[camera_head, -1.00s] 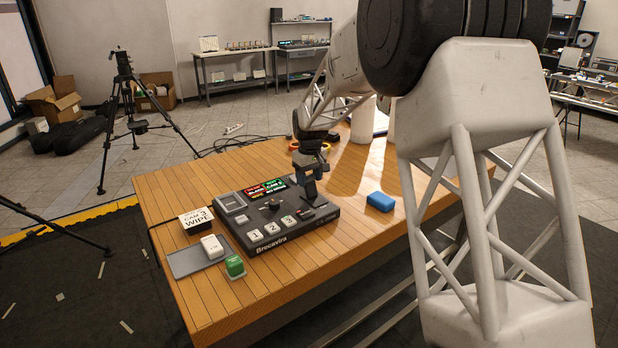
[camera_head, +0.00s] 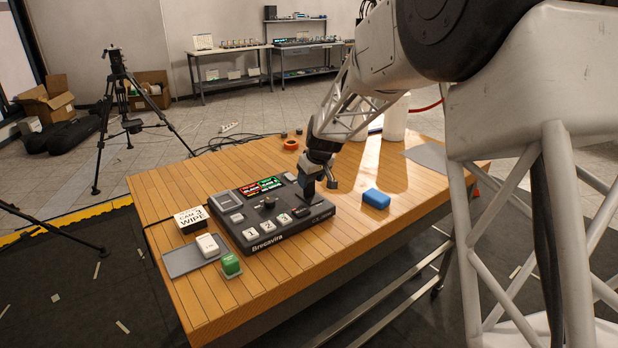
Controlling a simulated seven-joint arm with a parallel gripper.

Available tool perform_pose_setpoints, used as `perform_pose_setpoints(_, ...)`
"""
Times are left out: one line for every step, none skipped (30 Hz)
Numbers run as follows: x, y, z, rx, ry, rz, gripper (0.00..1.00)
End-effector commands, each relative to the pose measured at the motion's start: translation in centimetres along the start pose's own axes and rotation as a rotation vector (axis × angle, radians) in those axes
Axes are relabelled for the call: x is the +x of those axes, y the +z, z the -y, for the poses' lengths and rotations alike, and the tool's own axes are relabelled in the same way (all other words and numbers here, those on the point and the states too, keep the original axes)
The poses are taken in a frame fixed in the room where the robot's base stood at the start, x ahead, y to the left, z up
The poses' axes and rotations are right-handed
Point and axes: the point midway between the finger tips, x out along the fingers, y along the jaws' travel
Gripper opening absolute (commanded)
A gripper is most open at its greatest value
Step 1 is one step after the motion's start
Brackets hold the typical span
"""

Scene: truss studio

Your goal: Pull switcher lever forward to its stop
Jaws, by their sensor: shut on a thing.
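The black switcher panel (camera_head: 238,222) lies on the wooden table, with lit red and green displays, a knob (camera_head: 268,202) and several numbered white buttons (camera_head: 252,234). My gripper (camera_head: 308,194) is at the panel's right side, reaching down from the upper right. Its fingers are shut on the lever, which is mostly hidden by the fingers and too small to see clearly. How far along its travel the lever stands cannot be told.
A blue block (camera_head: 376,199) lies right of the panel. A grey tray (camera_head: 183,262) with a white block (camera_head: 207,245), a "CAM 3 WIPE" sign (camera_head: 192,219) and a green block (camera_head: 231,264) are at its left. An orange ring (camera_head: 291,144) lies behind. The right tabletop is mostly clear.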

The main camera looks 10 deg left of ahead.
Motion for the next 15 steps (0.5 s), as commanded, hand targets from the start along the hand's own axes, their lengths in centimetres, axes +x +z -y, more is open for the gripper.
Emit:
perform_pose_setpoints(-0.1,0.3,0.0,0.0,0.0,0.002,0.13)
perform_pose_setpoints(-0.1,0.4,0.0,0.0,0.0,0.002,0.13)
perform_pose_setpoints(-0.1,0.6,0.0,0.0,0.0,0.003,0.13)
perform_pose_setpoints(-0.2,0.7,0.0,0.0,0.0,0.003,0.13)
perform_pose_setpoints(-0.2,0.9,0.0,0.0,-0.001,0.003,0.13)
perform_pose_setpoints(-0.2,1.2,0.0,0.0,-0.001,0.004,0.13)
perform_pose_setpoints(-0.3,1.4,0.0,0.0,-0.001,0.004,0.12)
perform_pose_setpoints(-0.3,1.6,0.0,0.0,-0.001,0.004,0.13)
perform_pose_setpoints(-0.3,1.9,0.0,0.0,-0.001,0.005,0.13)
perform_pose_setpoints(-0.3,2.2,0.0,0.0,-0.001,0.005,0.13)
perform_pose_setpoints(-0.3,2.4,0.0,0.0,-0.001,0.006,0.13)
perform_pose_setpoints(-0.3,2.6,0.0,0.0,-0.001,0.006,0.13)
perform_pose_setpoints(-0.3,2.8,0.0,0.0,-0.001,0.006,0.13)
perform_pose_setpoints(-0.2,3.0,0.0,0.0,-0.002,0.007,0.12)
perform_pose_setpoints(-0.2,3.2,0.0,0.001,-0.002,0.007,0.12)
